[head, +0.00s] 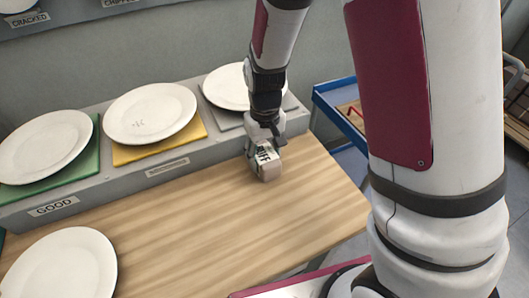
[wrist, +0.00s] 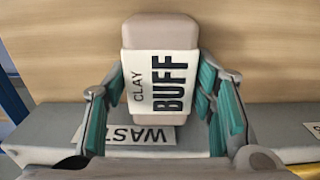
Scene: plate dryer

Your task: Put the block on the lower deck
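The block (head: 266,162) is a beige-grey bar with a white label reading "CLAY BUFF". My gripper (head: 264,143) reaches down over it at the right part of the wooden table. In the wrist view the block (wrist: 160,75) sits between the two teal-padded fingers (wrist: 161,88), which press against its sides. I cannot tell whether its underside touches the table. A blue-rimmed cart (head: 328,112) stands beyond the table's right end, partly hidden by my arm; a lower deck cannot be made out.
A grey ledge (head: 128,166) along the table's back carries white plates on green (head: 84,168), yellow (head: 190,136) and grey mats. Another plate (head: 62,268) lies at the table's front left. The wooden tabletop (head: 190,220) is otherwise clear. A wooden rack (head: 517,110) stands far right.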

